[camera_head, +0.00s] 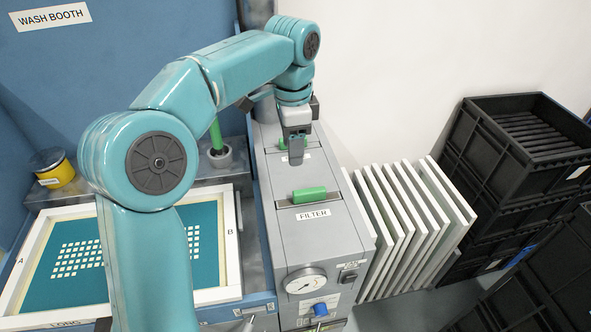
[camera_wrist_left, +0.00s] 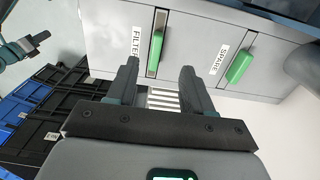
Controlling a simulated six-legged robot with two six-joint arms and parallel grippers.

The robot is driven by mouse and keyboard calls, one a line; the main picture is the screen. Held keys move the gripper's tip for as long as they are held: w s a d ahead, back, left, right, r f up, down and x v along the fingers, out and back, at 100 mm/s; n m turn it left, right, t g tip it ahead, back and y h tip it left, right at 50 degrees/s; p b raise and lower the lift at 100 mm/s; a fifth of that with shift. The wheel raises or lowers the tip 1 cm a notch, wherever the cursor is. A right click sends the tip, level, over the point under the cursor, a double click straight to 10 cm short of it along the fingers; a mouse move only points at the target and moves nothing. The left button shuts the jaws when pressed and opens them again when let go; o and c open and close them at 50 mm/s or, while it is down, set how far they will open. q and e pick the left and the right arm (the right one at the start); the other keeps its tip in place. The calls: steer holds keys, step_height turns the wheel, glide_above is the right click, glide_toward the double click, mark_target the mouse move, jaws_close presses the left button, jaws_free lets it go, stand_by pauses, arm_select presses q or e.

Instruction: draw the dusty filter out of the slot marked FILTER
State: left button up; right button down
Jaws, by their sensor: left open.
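The slot marked FILTER is in the top of the grey cabinet, with its label (camera_head: 313,214) beside a green handle (camera_head: 309,195). In the left wrist view the same green handle (camera_wrist_left: 156,52) stands next to the FILTER label (camera_wrist_left: 136,42). The filter's body is hidden inside; I cannot see its dust. My left gripper (camera_head: 297,158) is above the cabinet, behind the FILTER handle in the head view. Its jaws (camera_wrist_left: 160,78) are open and empty, apart from the handle.
A second green handle (camera_wrist_left: 240,65) is by a SPARE label (camera_wrist_left: 216,60); my gripper partly covers it in the head view. A gauge (camera_head: 305,284) is on the cabinet front. White panels (camera_head: 412,225) lean to the right, before black crates (camera_head: 515,150). A framed screen (camera_head: 237,270) lies left.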

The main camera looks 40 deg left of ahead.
arm_select(q)
steer(key=f, duration=0.7)
steer(key=shift+d+f, duration=0.4)
steer(key=f, duration=0.5)
steer(key=shift+s+a, duration=0.2)
steer(key=shift+a, duration=0.05)
steer(key=shift+w+d+f, duration=0.1)
steer(key=shift+w+f, duration=0.15)
steer(key=shift+f, duration=0.3)
steer(key=shift+s+a, duration=0.2)
steer(key=shift+w+d, duration=0.15)
steer(key=shift+d, duration=0.05)
jaws_close()
steer(key=c, duration=0.6)
jaws_free()
steer(key=shift+a, duration=0.1)
jaws_close()
steer(key=shift+r+p, duration=3.5)
steer(key=shift+r, duration=1.9)
step_height(320, 180, up, 11)
glide_above(293, 193)
steer(key=shift+f+p, duration=0.1)
steer(key=shift+p, duration=0.25)
steer(key=shift+w, duration=0.1)
